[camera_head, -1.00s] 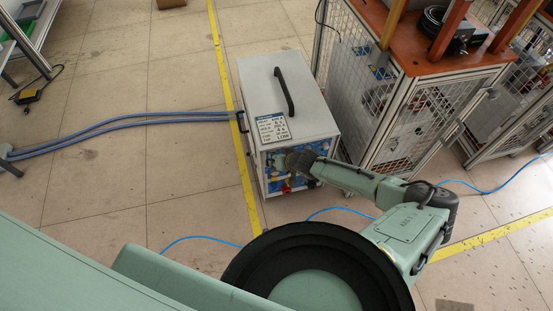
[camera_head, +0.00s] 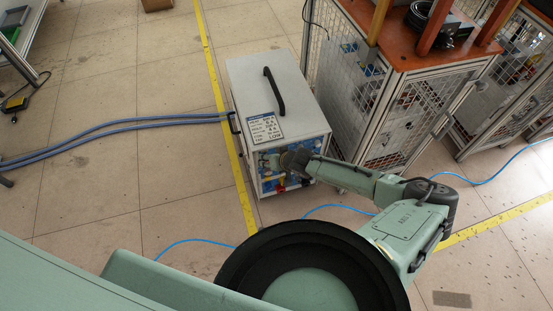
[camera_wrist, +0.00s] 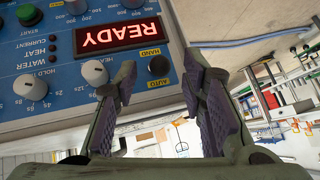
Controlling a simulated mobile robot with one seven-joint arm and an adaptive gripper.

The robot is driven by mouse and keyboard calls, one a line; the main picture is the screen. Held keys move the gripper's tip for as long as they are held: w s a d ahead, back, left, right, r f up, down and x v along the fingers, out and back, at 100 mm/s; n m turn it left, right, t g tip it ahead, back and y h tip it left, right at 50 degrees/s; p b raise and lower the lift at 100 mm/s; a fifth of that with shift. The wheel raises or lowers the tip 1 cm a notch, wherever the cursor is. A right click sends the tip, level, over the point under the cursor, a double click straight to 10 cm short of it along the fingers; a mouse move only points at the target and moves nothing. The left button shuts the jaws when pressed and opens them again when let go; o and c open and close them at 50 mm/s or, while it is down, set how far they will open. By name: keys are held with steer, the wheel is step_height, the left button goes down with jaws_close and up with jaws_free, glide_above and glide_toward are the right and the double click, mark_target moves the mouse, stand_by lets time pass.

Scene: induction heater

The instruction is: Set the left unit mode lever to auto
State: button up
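The induction heater unit (camera_head: 245,88) is a white box with a black top handle and a blue front panel. In the wrist view its panel (camera_wrist: 30,113) appears upside down. A dark round mode knob (camera_wrist: 158,66) sits there between the yellow HAND and AUTO labels; its setting is too dark to read. My gripper (camera_wrist: 158,74) is open, one finger on each side of the knob in the picture. I see nothing held, and cannot tell whether the fingers touch the panel. In the head view my gripper (camera_head: 296,160) is at the panel, hiding part of it.
White dials (camera_wrist: 95,72) and a red READY display (camera_wrist: 117,35) lie close to the fingers. A caged workstation (camera_head: 350,95) stands right of the unit. Blue-grey hoses (camera_head: 130,125) leave its left side. A blue cable (camera_head: 330,207) lies on the floor. Floor left is mostly clear.

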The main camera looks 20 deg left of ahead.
steer(key=v, duration=1)
steer(key=shift+s+d+r, duration=0.15)
steer(key=shift+r, duration=0.15)
